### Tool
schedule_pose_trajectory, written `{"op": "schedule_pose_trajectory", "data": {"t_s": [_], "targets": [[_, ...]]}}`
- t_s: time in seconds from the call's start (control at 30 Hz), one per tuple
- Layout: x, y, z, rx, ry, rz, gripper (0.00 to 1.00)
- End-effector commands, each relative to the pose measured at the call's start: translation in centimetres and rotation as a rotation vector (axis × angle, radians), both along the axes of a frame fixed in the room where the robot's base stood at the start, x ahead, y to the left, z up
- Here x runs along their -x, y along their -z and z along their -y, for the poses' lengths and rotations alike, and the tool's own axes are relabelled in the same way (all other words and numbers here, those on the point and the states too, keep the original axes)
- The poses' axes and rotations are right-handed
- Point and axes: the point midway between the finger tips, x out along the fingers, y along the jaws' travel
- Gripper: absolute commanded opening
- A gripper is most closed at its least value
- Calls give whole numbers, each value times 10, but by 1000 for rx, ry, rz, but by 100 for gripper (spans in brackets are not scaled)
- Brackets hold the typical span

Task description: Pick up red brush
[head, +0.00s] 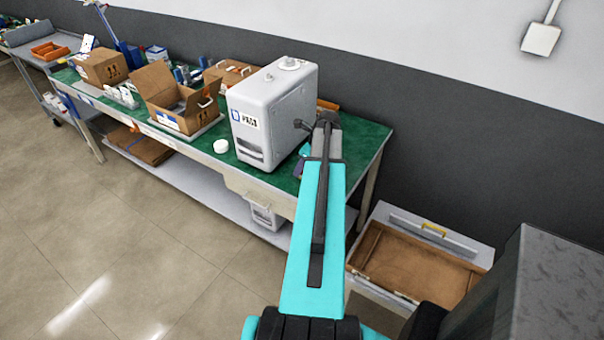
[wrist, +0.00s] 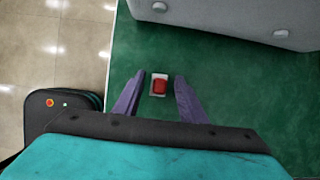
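In the wrist view, the red brush (wrist: 160,87) shows as a small red piece with a white border, lying on the green tabletop (wrist: 150,135). My gripper (wrist: 154,82) is over the table with its two purple fingers apart, one on each side of the brush. The fingers look clear of it, and nothing is between them except the brush below; the height above the table is hard to tell. In the head view my turquoise arm covers this part of the table, so the brush is hidden there.
Cardboard boxes (head: 180,97) stand further left. A white round cap (head: 221,146) lies at the table's front edge.

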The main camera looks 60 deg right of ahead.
Motion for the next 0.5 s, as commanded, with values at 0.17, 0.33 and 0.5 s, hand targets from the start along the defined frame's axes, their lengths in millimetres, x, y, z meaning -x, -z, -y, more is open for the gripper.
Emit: {"op": "schedule_pose_trajectory", "data": {"t_s": [0.17, 0.33, 0.5], "targets": [[0, 0, 0, 0, 0, 0, 38], [0, 0, 0, 0, 0, 0, 9], [0, 0, 0, 0, 0, 0, 0]]}}
